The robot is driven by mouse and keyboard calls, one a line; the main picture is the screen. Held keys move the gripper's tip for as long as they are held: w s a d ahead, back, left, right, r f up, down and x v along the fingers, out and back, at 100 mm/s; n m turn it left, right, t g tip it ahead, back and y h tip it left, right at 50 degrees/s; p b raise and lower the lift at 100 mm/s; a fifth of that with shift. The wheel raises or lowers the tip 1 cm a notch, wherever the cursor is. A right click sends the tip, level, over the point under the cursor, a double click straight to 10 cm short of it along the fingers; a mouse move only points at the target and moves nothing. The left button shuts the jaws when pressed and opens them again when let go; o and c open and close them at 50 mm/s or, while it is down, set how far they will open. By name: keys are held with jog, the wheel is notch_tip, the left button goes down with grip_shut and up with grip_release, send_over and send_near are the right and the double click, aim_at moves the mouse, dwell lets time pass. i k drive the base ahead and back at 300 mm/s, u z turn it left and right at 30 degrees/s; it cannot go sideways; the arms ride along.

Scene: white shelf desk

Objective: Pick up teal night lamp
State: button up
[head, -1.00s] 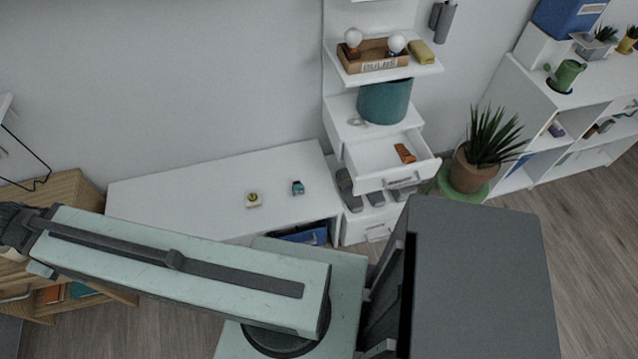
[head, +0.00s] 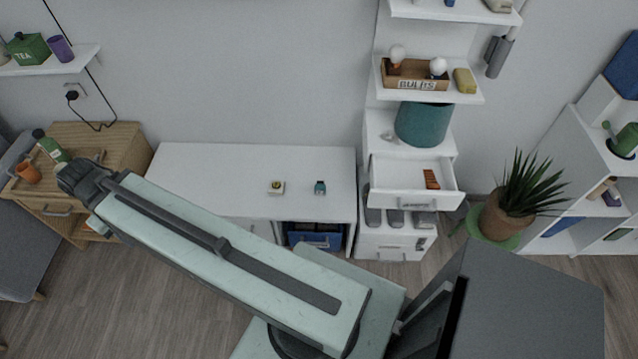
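A teal drum-shaped object (head: 422,125), which looks like the lamp with its shade, stands on top of the white drawer unit (head: 377,152), below a wall shelf. Its upper part is partly hidden by that shelf. A much smaller teal item (head: 320,187) sits on the white desk; I cannot tell exactly what it is. My arm stretches across the lower left, away from the drum-shaped object. My gripper does not show clearly; only the arm link and a dark joint at its far end are seen.
The shelf above holds a bulb box (head: 416,84) and a yellow item (head: 465,81). The unit's top drawer (head: 400,188) is open, with an orange-brown item (head: 431,179) inside. A potted plant (head: 497,215) stands right of it. A small square item (head: 276,187) lies on the desk.

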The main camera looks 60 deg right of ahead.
aim_at(320, 185)
jog(key=u, duration=0.05)
jog(key=i, duration=0.9)
jog(key=z, duration=0.1)
